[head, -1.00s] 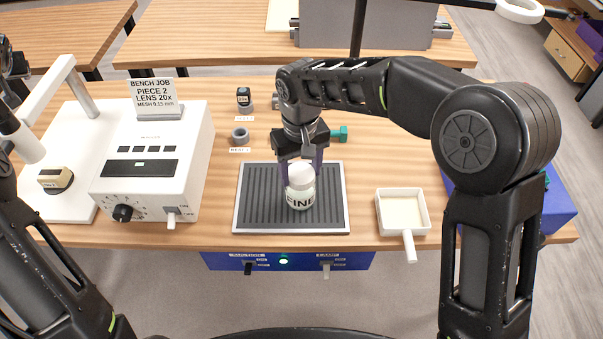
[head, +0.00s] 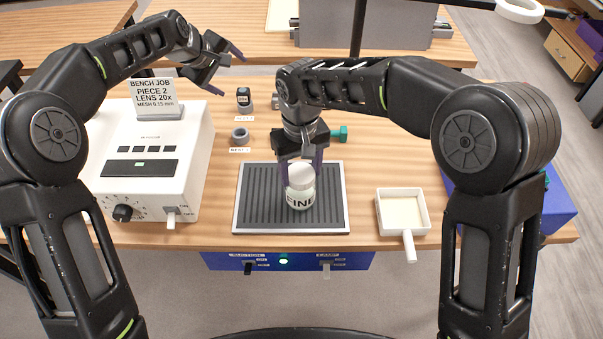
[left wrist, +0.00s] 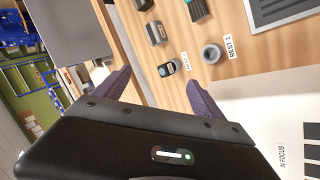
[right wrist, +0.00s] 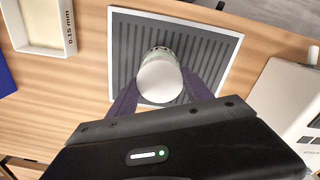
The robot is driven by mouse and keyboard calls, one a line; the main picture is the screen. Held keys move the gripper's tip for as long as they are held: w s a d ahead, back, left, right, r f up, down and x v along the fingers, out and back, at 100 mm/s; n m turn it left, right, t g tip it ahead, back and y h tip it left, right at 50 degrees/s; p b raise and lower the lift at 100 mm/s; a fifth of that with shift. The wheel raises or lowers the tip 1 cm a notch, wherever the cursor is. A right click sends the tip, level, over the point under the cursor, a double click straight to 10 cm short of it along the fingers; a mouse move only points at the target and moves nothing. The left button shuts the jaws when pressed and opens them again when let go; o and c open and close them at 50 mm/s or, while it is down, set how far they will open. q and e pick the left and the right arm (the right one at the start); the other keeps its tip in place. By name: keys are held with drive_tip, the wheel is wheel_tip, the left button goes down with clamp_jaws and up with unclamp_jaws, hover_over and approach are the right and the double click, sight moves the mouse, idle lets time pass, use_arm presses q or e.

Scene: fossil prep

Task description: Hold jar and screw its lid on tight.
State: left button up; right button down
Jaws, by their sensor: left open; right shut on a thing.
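The jar (head: 300,196) stands upright on the grey ribbed mat (head: 256,212), with part of a printed label showing. A white lid (head: 301,173) sits on top of it; I cannot tell how tight it is. My right gripper (head: 302,164) reaches down from behind and is shut on the lid region. In the right wrist view the white lid (right wrist: 160,82) is between the two purple fingers (right wrist: 160,100). My left gripper (head: 236,72) is open and empty, raised over the back left of the bench. The left wrist view shows its fingers (left wrist: 158,92) apart with nothing between them.
A white instrument box (head: 150,185) with a sign stands left of the mat. Small rests (head: 240,135) and a dark bottle (head: 243,97) stand behind the mat. A white sieve tray (head: 402,212) lies to the right. A blue box (head: 560,205) is at the far right.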

use_arm(q)
drive_tip(key=s+d+f+n+g+h, duration=0.3)
drive_tip(key=s+d+f+g, duration=0.1)
drive_tip(key=s+d+f, duration=0.45)
drive_tip(key=s+f+n+g+h, duration=0.1)
drive_tip(key=s+h, duration=0.1)
drive_tip(key=s, duration=0.2)
drive_tip(key=s+f+n+g+h, duration=0.1)
drive_tip(key=s+f+n+h, duration=0.1)
drive_tip(key=s, duration=0.2)
drive_tip(key=s+f+n+g+h, duration=0.1)
drive_tip(key=s+f, duration=0.1)
drive_tip(key=s, duration=0.3)
drive_tip(key=shift+a+n+h, duration=0.3)
drive_tip(key=shift+a+h, duration=0.05)
drive_tip(key=shift+h, duration=0.05)
drive_tip(key=shift+s+h, duration=0.25)
drive_tip(key=shift+h, duration=0.05)
drive_tip(key=shift+x, duration=5)
drive_tip(key=shift+c, duration=0.6)
